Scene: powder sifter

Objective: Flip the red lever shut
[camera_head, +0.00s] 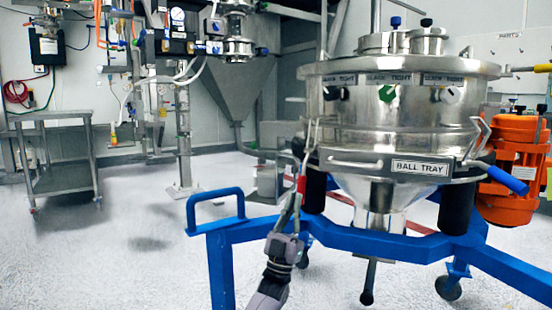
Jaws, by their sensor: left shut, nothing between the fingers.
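The steel powder sifter (400,125) stands on a blue wheeled frame (345,238) at the right of the head view. A small red piece (301,183), possibly the red lever, shows at the sifter's left side, beside my left fingers. My left gripper (295,198) reaches up from the bottom, shut and empty, close to the sifter's left edge. I cannot tell whether its tips touch the red piece. The red piece is mostly hidden behind the fingers, so its position is unclear. My right gripper is not in view.
A front handle (355,163) and a blue-gripped lever (508,179) stick out from the sifter. An orange motor (510,165) is at the right. The frame's raised blue handle (216,198) stands left of my arm. A steel cart (52,175) stands far left, with clear floor between.

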